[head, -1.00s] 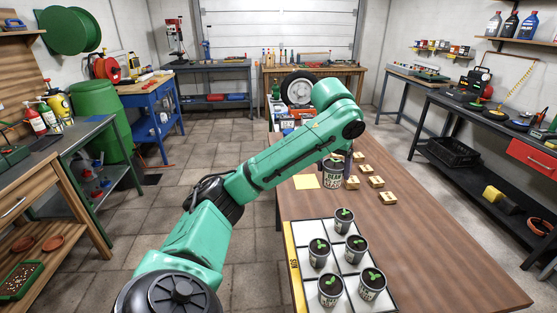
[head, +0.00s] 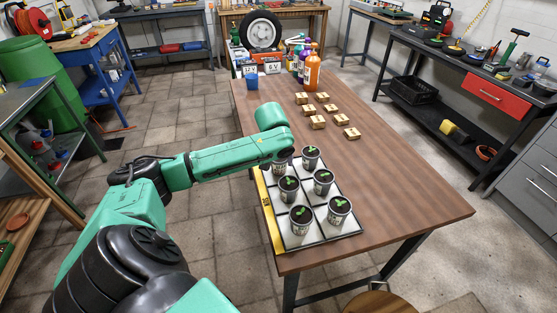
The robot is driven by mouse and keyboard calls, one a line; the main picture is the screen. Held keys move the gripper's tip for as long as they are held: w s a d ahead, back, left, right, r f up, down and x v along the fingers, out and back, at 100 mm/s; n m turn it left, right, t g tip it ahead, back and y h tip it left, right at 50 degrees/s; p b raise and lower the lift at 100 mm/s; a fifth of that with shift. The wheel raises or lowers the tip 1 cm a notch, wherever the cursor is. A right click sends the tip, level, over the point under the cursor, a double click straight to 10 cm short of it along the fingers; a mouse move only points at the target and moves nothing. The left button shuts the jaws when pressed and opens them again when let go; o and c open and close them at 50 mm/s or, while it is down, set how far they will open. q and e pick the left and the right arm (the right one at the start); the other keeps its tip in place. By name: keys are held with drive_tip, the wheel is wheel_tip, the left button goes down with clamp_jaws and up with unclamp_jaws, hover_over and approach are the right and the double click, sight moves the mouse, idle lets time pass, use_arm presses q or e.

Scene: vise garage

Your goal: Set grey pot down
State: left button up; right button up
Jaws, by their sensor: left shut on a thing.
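My left gripper (head: 281,157) comes in from the left over the far left corner of the white gridded tray (head: 319,236). It is shut on a grey pot (head: 284,168), which is partly hidden behind my green wrist. The held pot is at the tray's far left cell; I cannot tell whether it touches the tray. Several other grey pots with dark soil and green seedlings stand upright on the tray, such as one at the far right (head: 310,158) and one at the near right (head: 339,211). My right gripper is not in view.
The tray has a yellow strip (head: 268,213) on its left side and lies on a brown table (head: 393,172). Several small wooden blocks (head: 318,122) lie beyond it. Orange (head: 312,72) and purple bottles and a blue cup (head: 252,91) stand further back. The table's right side is clear.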

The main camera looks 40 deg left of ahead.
use_arm(q)
drive_tip(key=shift+f, duration=0.25)
drive_tip(key=o, duration=1.4)
drive_tip(key=shift+f, duration=0.1)
drive_tip(key=v, duration=1.2)
drive_tip(key=shift+s, duration=0.1)
